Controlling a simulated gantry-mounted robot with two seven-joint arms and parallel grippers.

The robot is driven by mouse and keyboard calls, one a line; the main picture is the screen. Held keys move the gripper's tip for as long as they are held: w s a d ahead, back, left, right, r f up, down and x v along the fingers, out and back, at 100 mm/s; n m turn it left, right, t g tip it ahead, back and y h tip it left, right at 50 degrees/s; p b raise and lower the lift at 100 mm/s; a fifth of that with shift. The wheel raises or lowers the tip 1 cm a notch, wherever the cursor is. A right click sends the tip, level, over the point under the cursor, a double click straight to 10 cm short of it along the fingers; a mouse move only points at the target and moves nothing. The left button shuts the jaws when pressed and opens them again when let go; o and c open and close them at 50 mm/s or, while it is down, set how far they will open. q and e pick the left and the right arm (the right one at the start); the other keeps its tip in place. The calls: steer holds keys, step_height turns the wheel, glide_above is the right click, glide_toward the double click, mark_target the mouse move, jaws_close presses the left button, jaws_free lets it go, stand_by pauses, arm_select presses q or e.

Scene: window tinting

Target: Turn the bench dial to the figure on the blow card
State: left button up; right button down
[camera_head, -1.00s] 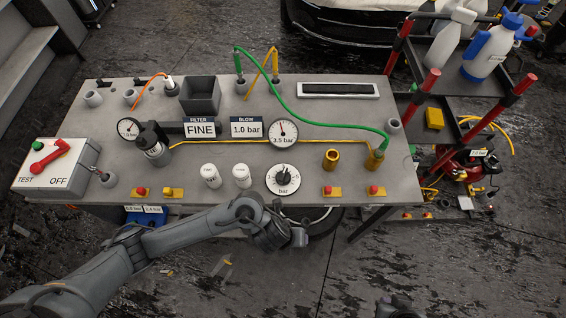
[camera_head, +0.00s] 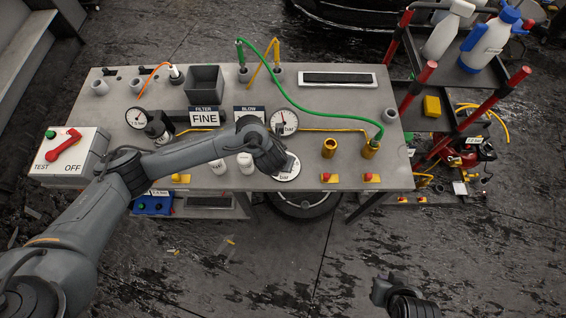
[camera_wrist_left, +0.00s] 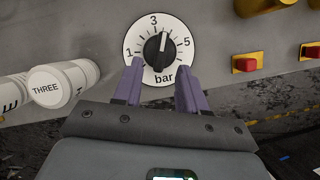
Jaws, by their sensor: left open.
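The bench dial (camera_head: 287,176) is mostly covered by my left gripper (camera_head: 290,163) in the head view. In the left wrist view the white dial (camera_wrist_left: 134,45) shows 1, 3, 5 and "bar". The white mark on its black knob (camera_wrist_left: 161,46) points up, slightly right, a little past 3. My left gripper (camera_wrist_left: 157,80) is open. Its two purple fingers are at the dial's lower edge, with the knob beyond and between them, not gripped. The blow card (camera_head: 250,109) shows only its heading; my arm hides its figure. My right gripper (camera_head: 384,290) is low in the head view, its jaws unclear.
A gauge (camera_head: 284,122) stands behind the dial. White cylinders (camera_head: 246,163) stand left of it; one marked THREE (camera_wrist_left: 58,88) shows in the wrist view. Red buttons on yellow plates (camera_head: 326,177) and brass fittings (camera_head: 329,147) lie to the right. A green hose (camera_head: 305,101) crosses behind.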

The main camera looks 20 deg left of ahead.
arm_select(q)
steer(key=shift+b+x, duration=0.4)
steer(key=shift+x, duration=1.9)
jaws_close()
